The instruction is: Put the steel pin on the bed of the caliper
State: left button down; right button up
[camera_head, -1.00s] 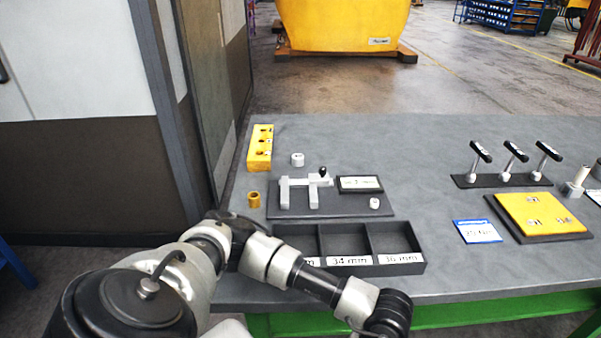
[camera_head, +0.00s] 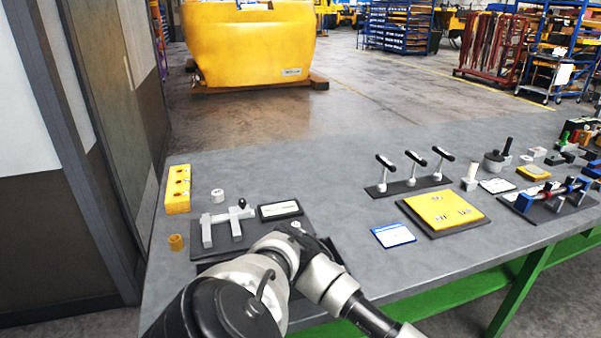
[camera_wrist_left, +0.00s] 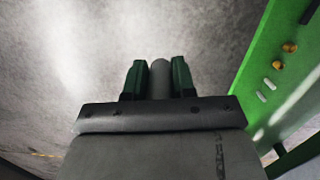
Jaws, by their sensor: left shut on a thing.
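The steel pin (camera_wrist_left: 160,82) is a plain grey cylinder in the left wrist view. My left gripper (camera_wrist_left: 158,68) is shut on it, with one dark green finger on each side. The held pin is over the bare floor, apart from the caliper. The caliper (camera_head: 228,222) is a light grey tool with a black knob, lying on a dark board at the left of the table in the head view. Its bed looks empty. My left arm crosses the lower middle of the head view, and its gripper is outside that frame. My right gripper is in neither view.
A yellow block with holes (camera_head: 178,188), a brass ring (camera_head: 176,242) and a white ring (camera_head: 218,195) stand near the caliper. My arm hides most of the tray in front. Levers (camera_head: 411,175) and a yellow plate (camera_head: 443,211) are to the right. A green beam (camera_wrist_left: 250,75) is beside my gripper.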

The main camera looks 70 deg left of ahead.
aim_at(220, 235)
jog(key=k+j+z, duration=0.5)
jog(key=k+z, duration=0.15)
jog(key=z, duration=0.15)
jog(key=k+z, duration=0.4)
jog(key=k+u, duration=0.35)
jog(key=k+j+u, duration=0.5)
jog(key=k+u, duration=0.15)
jog(key=k, duration=0.05)
